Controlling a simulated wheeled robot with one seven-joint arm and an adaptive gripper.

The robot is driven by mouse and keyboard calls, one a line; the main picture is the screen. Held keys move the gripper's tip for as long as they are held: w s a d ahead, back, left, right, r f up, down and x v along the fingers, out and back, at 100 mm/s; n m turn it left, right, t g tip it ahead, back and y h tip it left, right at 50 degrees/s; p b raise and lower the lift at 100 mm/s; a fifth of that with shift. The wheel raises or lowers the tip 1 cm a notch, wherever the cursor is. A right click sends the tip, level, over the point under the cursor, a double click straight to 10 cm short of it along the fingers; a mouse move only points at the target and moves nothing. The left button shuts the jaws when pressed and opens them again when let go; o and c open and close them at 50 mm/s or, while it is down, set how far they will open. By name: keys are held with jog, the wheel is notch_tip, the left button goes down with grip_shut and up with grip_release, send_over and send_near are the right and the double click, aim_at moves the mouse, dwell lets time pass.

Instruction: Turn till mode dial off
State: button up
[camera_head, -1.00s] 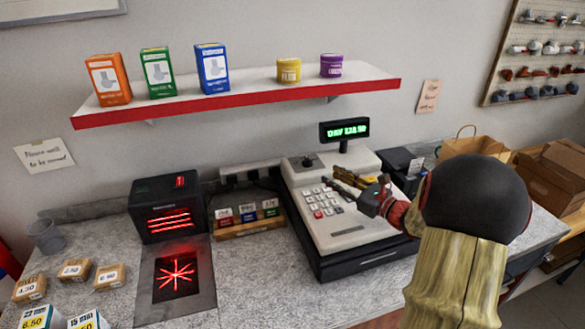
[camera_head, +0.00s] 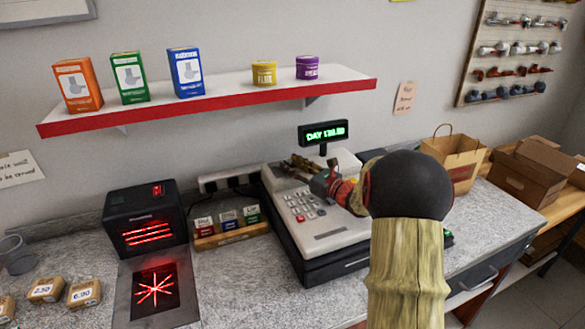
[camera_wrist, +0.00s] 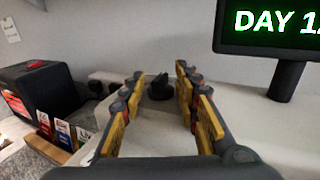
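The black mode dial (camera_wrist: 160,87) sits on top of the beige till (camera_head: 335,240), at its back left. In the wrist view it shows in the gap between the fingers of my gripper (camera_wrist: 159,76). The fingers are spread apart, and the dial looks to lie ahead of their tips, with no clear contact. In the head view my gripper (camera_head: 297,166) is over the till's upper left top and hides the dial. The till's green display (camera_head: 323,132) reads "DAY" with a number; it also shows in the wrist view (camera_wrist: 265,26).
A black scanner box (camera_head: 145,220) with red lights and a small rack of coloured packets (camera_head: 228,228) stand left of the till. A shelf (camera_head: 215,103) with boxes and tins hangs above. A paper bag (camera_head: 455,160) stands right.

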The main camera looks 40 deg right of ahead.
jog(key=shift+c, duration=0.9)
grip_shut()
jog(key=shift+w, duration=0.1)
jog(key=y+p, duration=0.1)
jog(key=n+y+p, duration=0.1)
jog(key=shift+d+r+n+g+y, duration=0.1)
jog(key=shift+d+n+g+y, duration=0.15)
jog(key=shift+n+g+y, duration=0.05)
jog(key=shift+w+n+g+y+p, duration=0.1)
jog(key=shift+n+g+y+p, duration=0.45)
jog(key=shift+y, duration=0.55)
jog(key=shift+f, duration=0.2)
jog(key=shift+o, duration=0.9)
grip_release()
jog(key=shift+a+n, duration=0.15)
jog(key=shift+n, duration=0.1)
